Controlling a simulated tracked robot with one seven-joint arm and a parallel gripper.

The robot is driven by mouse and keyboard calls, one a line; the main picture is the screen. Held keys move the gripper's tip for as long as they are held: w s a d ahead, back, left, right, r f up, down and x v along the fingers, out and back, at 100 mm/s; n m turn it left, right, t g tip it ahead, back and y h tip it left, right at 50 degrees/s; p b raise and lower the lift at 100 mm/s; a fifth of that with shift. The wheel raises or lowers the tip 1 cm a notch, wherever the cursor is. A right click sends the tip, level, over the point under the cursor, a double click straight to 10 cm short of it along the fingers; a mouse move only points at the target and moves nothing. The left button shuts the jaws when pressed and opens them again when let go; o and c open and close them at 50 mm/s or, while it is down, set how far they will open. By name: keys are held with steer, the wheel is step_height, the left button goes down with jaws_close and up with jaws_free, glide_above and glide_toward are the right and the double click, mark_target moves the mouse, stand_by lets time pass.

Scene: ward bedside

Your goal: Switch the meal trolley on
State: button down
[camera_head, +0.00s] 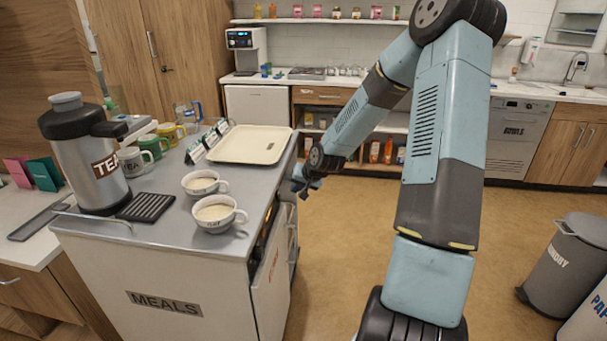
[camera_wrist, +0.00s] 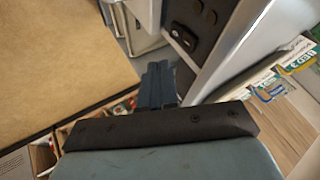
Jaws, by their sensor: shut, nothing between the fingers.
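The meal trolley (camera_head: 215,290) stands at the left in the head view, with a MEALS label on its front and a grey top. My gripper (camera_head: 300,188) is beside the trolley's right side, just below the top edge. In the wrist view my gripper (camera_wrist: 158,68) is shut and empty. Its fingertips point towards a dark panel (camera_wrist: 192,22) on the trolley's side, with a small gap seeming to remain.
On the trolley top are a cream tray (camera_head: 252,144), two filled cups (camera_head: 214,214), a tea urn (camera_head: 85,160), mugs and bed cards (camera_wrist: 267,86). A lower door (camera_head: 272,280) on the trolley's right side seems ajar. Floor (camera_head: 345,260) right of the trolley is clear; a laundry bin (camera_head: 567,265) stands far right.

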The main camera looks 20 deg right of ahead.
steer(key=s+r, duration=0.4)
steer(key=r, duration=0.4)
steer(key=shift+s+d+r, duration=0.15)
steer(key=shift+s+r, duration=0.1)
steer(key=shift+s, duration=0.05)
stand_by(0.3)
steer(key=s+a+r+n+h, duration=0.1)
steer(key=s+r, duration=0.6)
steer(key=s, duration=0.4)
steer(key=s+a+r+n+g+h, duration=0.1)
steer(key=s+a+r+n, duration=0.1)
steer(key=s+r, duration=0.5)
steer(key=s+a+r+n+h, duration=0.1)
steer(key=s+r, duration=0.6)
steer(key=s, duration=0.8)
steer(key=shift+a+g, duration=0.3)
steer(key=shift+a, duration=0.1)
